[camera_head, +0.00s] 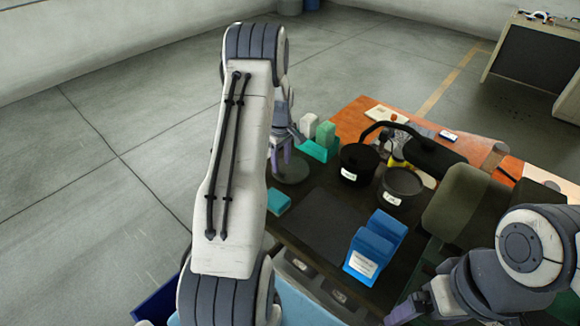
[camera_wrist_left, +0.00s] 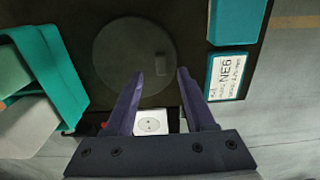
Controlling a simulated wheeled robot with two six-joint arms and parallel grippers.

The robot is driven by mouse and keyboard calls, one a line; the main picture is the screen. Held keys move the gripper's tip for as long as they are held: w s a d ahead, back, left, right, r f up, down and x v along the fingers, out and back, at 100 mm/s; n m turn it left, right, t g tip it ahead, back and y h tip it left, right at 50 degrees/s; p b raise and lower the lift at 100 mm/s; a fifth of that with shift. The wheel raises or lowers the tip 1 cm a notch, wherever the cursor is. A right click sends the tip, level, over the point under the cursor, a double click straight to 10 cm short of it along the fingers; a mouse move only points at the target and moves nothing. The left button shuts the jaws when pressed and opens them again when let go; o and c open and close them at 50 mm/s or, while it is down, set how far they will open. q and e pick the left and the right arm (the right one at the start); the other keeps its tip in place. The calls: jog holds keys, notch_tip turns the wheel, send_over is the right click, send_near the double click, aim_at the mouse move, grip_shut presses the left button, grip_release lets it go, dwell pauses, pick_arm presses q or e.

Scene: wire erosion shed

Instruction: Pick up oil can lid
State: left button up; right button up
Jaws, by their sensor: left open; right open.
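A dark round lid with a small raised knob, which looks like the oil can lid, lies flat on the dark mat; it shows in the left wrist view (camera_wrist_left: 118,52) and partly behind my arm in the head view (camera_head: 293,170). My left gripper (camera_wrist_left: 160,72) is open, its purple fingers pointing at the lid with the knob between the fingertips in the picture. I cannot tell the height gap or any touch. In the head view the left gripper (camera_head: 281,155) is partly hidden by my arm. My right gripper (camera_head: 402,314) is at the lower right, away from the lid.
A teal tray (camera_wrist_left: 62,75) with blocks stands close beside the lid. A labelled teal box (camera_wrist_left: 226,77) is on its other side. Black labelled pots (camera_head: 358,165), blue boxes (camera_head: 372,246) and a black-handled item stand further right. The mat's middle is bare.

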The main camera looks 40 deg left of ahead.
pick_arm(q)
jog(key=shift+s+a+f+p, duration=0.15)
jog(key=shift+f+p, duration=0.2)
jog(key=shift+f, duration=1.05)
grip_shut()
jog(key=shift+r, duration=0.1)
